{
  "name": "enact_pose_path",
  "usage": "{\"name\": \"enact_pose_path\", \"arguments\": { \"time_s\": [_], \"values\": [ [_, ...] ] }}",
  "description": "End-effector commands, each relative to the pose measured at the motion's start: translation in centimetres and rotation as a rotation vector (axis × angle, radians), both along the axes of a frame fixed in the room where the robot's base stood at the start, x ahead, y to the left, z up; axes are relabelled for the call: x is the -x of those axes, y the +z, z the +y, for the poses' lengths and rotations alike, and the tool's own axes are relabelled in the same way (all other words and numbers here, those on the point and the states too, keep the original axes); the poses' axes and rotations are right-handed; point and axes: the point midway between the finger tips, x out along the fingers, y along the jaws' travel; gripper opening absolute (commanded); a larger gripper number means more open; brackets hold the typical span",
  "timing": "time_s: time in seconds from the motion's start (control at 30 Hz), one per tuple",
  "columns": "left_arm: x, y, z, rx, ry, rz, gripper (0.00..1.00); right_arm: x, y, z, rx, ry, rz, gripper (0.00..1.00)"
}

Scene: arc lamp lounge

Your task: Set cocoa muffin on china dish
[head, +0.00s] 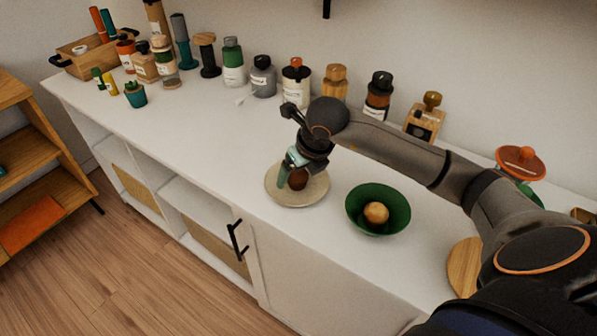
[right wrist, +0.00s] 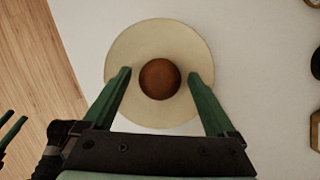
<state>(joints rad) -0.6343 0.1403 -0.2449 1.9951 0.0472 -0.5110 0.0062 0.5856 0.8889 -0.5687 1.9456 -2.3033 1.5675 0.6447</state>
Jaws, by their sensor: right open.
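The cocoa muffin (head: 299,181), a round dark brown thing, sits on the pale china dish (head: 316,199) on the white cabinet top. In the right wrist view the muffin (right wrist: 160,79) is near the middle of the dish (right wrist: 150,32). My right gripper (head: 293,178) is right over the dish, pointing down. Its green fingers are open, one on each side of the muffin, with a gap showing on both sides in the right wrist view. In the head view the gripper hides part of the muffin.
A green bowl (head: 358,210) holding a tan round item (head: 376,212) stands right of the dish. A round wooden board (head: 461,267) lies further right. Several jars and bottles (head: 233,63) line the wall. The cabinet top left of the dish is clear.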

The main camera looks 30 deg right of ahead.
Motion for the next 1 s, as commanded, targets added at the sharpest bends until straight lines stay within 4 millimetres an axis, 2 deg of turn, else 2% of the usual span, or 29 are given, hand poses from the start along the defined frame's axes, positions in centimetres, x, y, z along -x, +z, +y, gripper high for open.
{"name": "enact_pose_path", "arguments": {
  "time_s": [0.17, 0.27, 0.7, 0.83, 1.0],
  "values": [
    [0.0, 0.4, 0.0, 0.000, -0.001, -0.001, 0.50, 0.0, 0.4, 0.0, 0.000, 0.000, 0.000, 0.92],
    [0.0, 0.4, 0.0, -0.001, 0.000, -0.003, 0.50, 0.4, 1.5, 0.0, 0.001, 0.001, -0.004, 0.92],
    [0.1, 0.7, 0.5, -0.007, 0.009, -0.006, 0.50, 3.8, 9.7, 0.0, 0.000, 0.000, -0.005, 0.92],
    [0.2, 0.7, 0.7, -0.008, 0.013, -0.003, 0.50, 4.3, 10.9, 0.0, 0.000, -0.001, -0.003, 0.92],
    [0.3, 0.6, 0.8, -0.011, 0.015, -0.001, 0.50, 4.6, 11.3, 0.0, -0.001, -0.001, 0.000, 0.92]
  ]
}}
